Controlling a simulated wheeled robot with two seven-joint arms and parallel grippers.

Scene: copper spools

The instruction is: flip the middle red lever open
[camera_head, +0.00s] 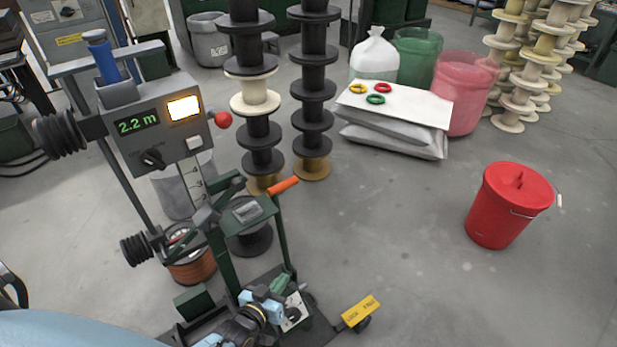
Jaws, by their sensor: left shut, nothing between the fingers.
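No middle red lever can be made out for certain. A lever with an orange-red grip (283,186) sticks out to the right from the green stand of the reel machine. A red ball knob (223,119) sits at the right side of the grey meter box (160,125). My left gripper (270,293) is low in the picture, at the foot of the green stand, beside a small white plate (296,312). Its fingers are shut and hold nothing. It is well below the orange-red grip and apart from it. My right gripper is out of view.
A yellow label reading LOCK FREE (360,312) is right of the machine base. Tall stacks of black spools (313,90) stand behind. A white board (410,105) with coloured rings lies on sacks. A red lidded bucket (497,215) stands right. The floor between is clear.

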